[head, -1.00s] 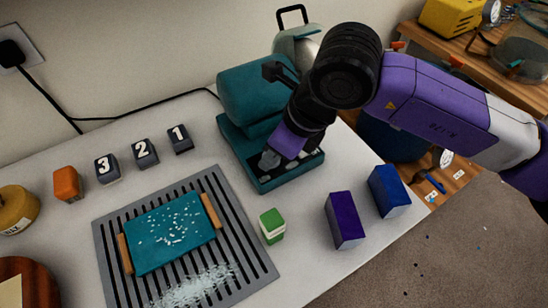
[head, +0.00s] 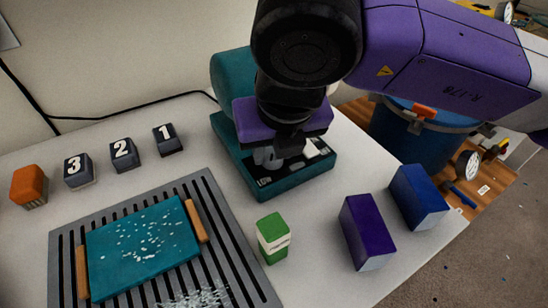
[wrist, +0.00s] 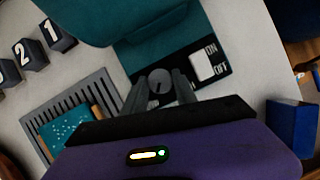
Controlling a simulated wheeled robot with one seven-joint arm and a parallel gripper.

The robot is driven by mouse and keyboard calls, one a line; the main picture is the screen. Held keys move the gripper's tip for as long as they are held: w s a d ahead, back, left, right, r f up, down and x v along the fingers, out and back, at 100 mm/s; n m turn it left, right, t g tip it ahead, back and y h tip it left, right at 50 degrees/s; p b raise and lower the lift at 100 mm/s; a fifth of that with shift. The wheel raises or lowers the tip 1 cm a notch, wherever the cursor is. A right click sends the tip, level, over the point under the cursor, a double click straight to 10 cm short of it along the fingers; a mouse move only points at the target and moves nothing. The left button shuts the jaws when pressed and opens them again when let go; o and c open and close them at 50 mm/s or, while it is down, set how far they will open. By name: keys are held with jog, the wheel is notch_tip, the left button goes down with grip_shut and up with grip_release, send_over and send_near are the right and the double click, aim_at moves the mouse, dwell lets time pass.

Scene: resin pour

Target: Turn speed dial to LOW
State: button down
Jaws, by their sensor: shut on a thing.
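The teal mixer machine (head: 228,140) stands at the back of the table, with a black control panel on its base. The speed dial (wrist: 160,78) is a small round grey knob on that panel, seen between my finger tips in the wrist view. My gripper (head: 268,157) is over the panel from above, and its fingers (wrist: 160,92) are shut on the dial. A white ON/OFF switch (wrist: 203,66) sits right of the dial in the wrist view. The dial's speed markings are mostly hidden by my fingers, so I cannot read its setting.
A purple block (head: 366,232) and a blue block (head: 418,197) stand to the right near the table edge. A green and white block (head: 272,238) is in front. A slotted grey rack (head: 240,250) holds a teal tray (head: 140,245). Numbered blocks (head: 122,153) stand at left.

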jog(key=shift+m, duration=0.3)
dwell(0.4)
jog(key=c, duration=1)
grip_release()
jog(key=a+v, duration=0.1)
jog(key=v, duration=0.6)
jog(key=shift+s+d+r, duration=0.2)
jog(key=shift+d+r, duration=0.25)
